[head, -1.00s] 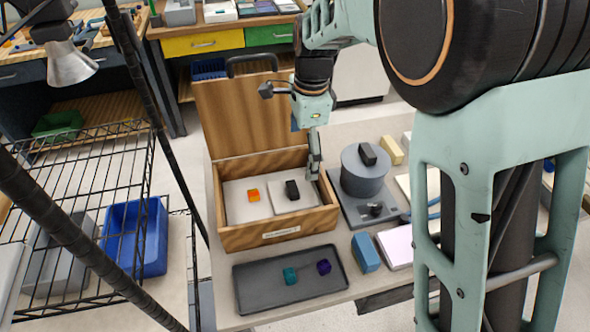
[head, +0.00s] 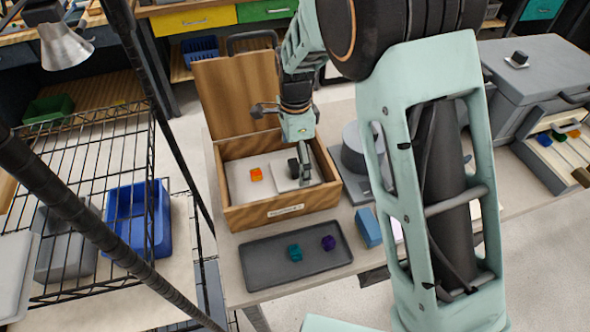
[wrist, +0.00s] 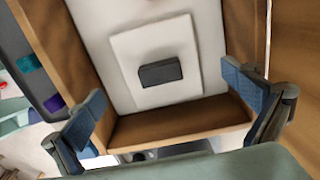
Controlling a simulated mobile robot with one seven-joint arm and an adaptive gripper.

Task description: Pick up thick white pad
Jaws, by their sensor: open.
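A white square pad (head: 281,184) lies on the pale floor of the open wooden box (head: 240,215), toward its right side. A black block (head: 293,166) sits on top of the pad. In the wrist view the pad (wrist: 130,47) lies flat with the dark block (wrist: 160,72) near its middle. My gripper (head: 304,176) is inside or just above the box, near the pad's right side. In the wrist view its two blue-padded fingers (wrist: 163,92) are wide apart with nothing between them. Part of the pad is hidden by the gripper in the head view.
An orange block (head: 256,174) lies at the box's left. The box walls stand around the pad, and its lid is raised behind. A dark tray (head: 265,268) with a teal and a purple piece is in front. A blue block (head: 367,227) and a grey cylinder (head: 352,150) stand at right.

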